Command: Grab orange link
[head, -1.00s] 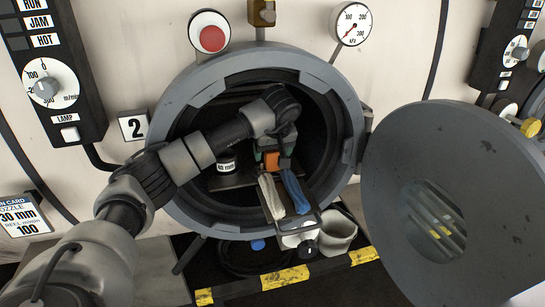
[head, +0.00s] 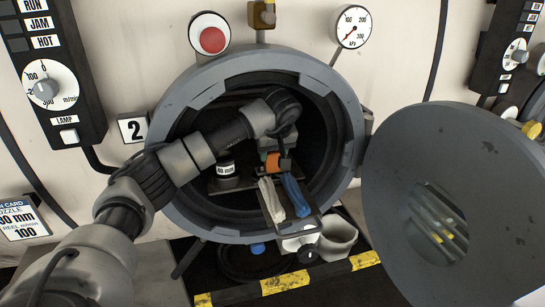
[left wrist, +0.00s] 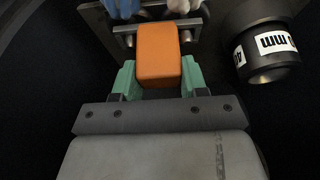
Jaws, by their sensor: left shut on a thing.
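The orange link (left wrist: 159,55) is a small orange block with rounded edges in the left wrist view. It also shows inside the open round vessel in the head view (head: 286,165). My left gripper (left wrist: 158,82) has its green fingers on both sides of the orange link and is shut on it. In the head view my left gripper (head: 272,160) reaches through the round opening. My right gripper is not in view.
A dark cylinder labelled 40 mm (left wrist: 267,52) stands close beside the gripper inside the vessel (head: 176,208). The round door (head: 440,190) is swung open to the right. A white container (head: 338,236) stands below the opening, above a yellow-and-black edge.

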